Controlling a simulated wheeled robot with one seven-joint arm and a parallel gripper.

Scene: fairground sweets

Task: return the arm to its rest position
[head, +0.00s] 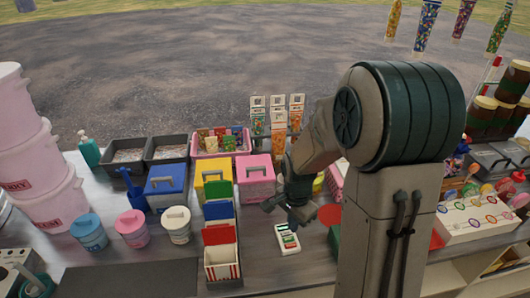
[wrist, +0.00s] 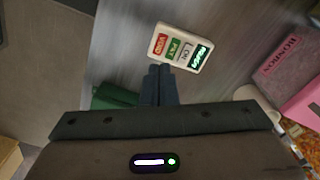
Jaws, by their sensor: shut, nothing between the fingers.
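My gripper (head: 287,211) hangs above the counter, in front of the pink lidded box (head: 257,178). In the wrist view the fingers of my gripper (wrist: 159,70) are together, with nothing between them. A white card device (head: 287,239) with coloured buttons lies on the counter just below and in front of the gripper. It also shows past the fingertips in the wrist view (wrist: 181,47), apart from them as far as I can tell. My arm rises on the right in the head view and hides part of the counter.
Left of the gripper stand a striped box with coloured dividers (head: 221,262), a yellow-lidded box (head: 212,172) and a blue-lidded box (head: 165,186). Several tubs (head: 177,224) and stacked pink buckets (head: 38,160) are farther left. A white board with coloured rings (head: 480,217) lies right. Open ground lies behind.

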